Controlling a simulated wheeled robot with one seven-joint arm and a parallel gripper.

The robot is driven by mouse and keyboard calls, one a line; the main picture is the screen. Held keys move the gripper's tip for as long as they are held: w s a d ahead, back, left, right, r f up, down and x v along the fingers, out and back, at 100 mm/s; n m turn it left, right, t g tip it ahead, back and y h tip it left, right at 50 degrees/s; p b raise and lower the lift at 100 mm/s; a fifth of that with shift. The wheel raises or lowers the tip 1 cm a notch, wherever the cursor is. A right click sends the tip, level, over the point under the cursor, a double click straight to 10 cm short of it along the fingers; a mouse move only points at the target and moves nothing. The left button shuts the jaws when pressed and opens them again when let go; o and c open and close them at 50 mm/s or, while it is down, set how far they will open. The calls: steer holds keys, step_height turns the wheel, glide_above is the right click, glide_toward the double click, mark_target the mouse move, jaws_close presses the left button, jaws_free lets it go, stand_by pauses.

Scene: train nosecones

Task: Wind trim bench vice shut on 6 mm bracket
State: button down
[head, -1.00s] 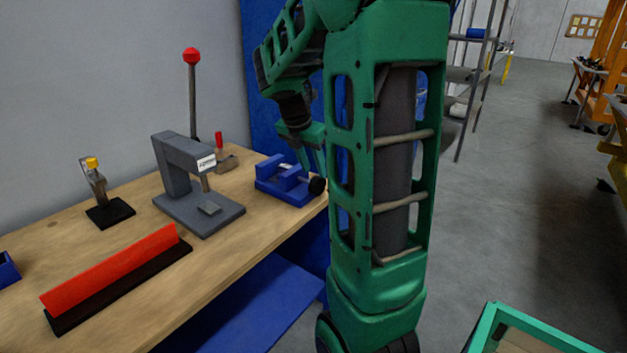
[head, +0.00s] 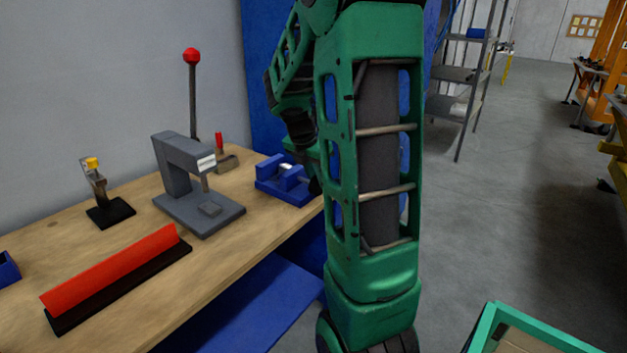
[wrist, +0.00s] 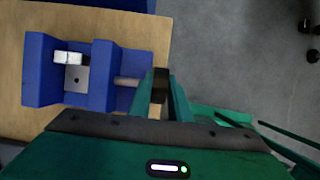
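The blue bench vice (head: 282,184) stands at the right end of the wooden bench. In the wrist view the vice (wrist: 40,75) is at the left, seen from above. A small pale metal bracket (wrist: 77,78) with a hole sits between its two jaws. I cannot tell whether both jaws touch it. A screw (wrist: 127,81) runs from the right-hand jaw to a dark knob (wrist: 160,82). My gripper (wrist: 161,97) has one green finger on each side of the knob. Whether the fingers press on it is not clear. In the head view my arm hides the knob.
A grey press (head: 180,175) with a red-topped lever stands left of the vice. A red bar on a black base (head: 115,275) and a small yellow-topped clamp (head: 97,190) are further left. A green-rimmed box (head: 483,325) is at lower right.

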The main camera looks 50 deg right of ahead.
steer(key=shift+w+d+y, duration=0.1)
steer(key=shift+y, duration=0.2)
steer(key=shift+d+y, duration=0.3)
steer(key=shift+y, duration=0.6)
steer(key=shift+d+y, duration=0.3)
steer(key=shift+y, duration=0.9)
steer(key=shift+d+f+g+y, duration=0.15)
steer(key=shift+y, duration=0.75)
steer(key=shift+d+f+g+y, duration=0.1)
steer(key=shift+d+f+y, duration=0.1)
steer(key=shift+y, duration=0.7)
steer(key=shift+d+f+g+y, duration=0.15)
steer(key=shift+y, duration=0.75)
steer(key=shift+d+f+y, duration=0.1)
steer(key=shift+f+y, duration=0.1)
steer(key=shift+y, duration=0.8)
steer(key=shift+a+f+y, duration=0.1)
steer(key=shift+f+y, duration=0.1)
steer(key=shift+y, duration=0.8)
steer(key=shift+d+f+y, duration=0.1)
steer(key=shift+f+y, duration=0.1)
steer(key=shift+y, duration=0.8)
steer(key=shift+f+g+y, duration=0.2)
steer(key=shift+f+y, duration=0.1)
steer(key=shift+y, duration=1)
steer(key=shift+f+g+y, duration=0.2)
steer(key=shift+f+y, duration=0.1)
steer(key=shift+y, duration=1)
steer(key=shift+w+y, duration=0.1)
steer(key=shift+y, duration=0.3)
